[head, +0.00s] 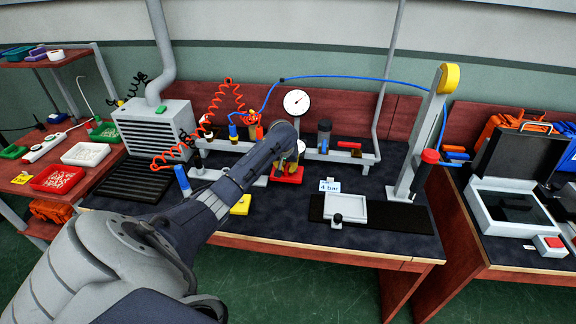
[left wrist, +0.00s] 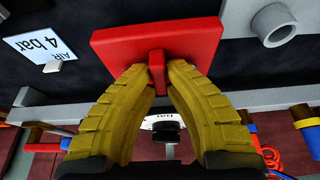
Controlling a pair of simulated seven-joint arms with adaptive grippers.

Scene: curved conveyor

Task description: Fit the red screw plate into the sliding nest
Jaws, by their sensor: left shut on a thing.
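The red screw plate (head: 288,178) is a flat red square with an upright red tab, near the middle of the bench in the head view. In the left wrist view the plate (left wrist: 150,40) fills the upper middle. My left gripper (left wrist: 158,72) is shut on its tab with two yellow fingers; in the head view the gripper (head: 289,163) is partly hidden by my arm. I cannot tell the plate's height above the bench. The sliding nest (head: 346,210), a light grey frame with a knob at its front, sits on a black rail to the right, apart from the plate. My right gripper is out of view.
An "AIR 4 bar" sign (head: 330,186) stands behind the nest. A grey post (head: 416,140) with a red-and-black tool rises to its right. A grey rail unit with a gauge (head: 297,102) runs behind the plate. A yellow piece (head: 241,205) lies left of the plate.

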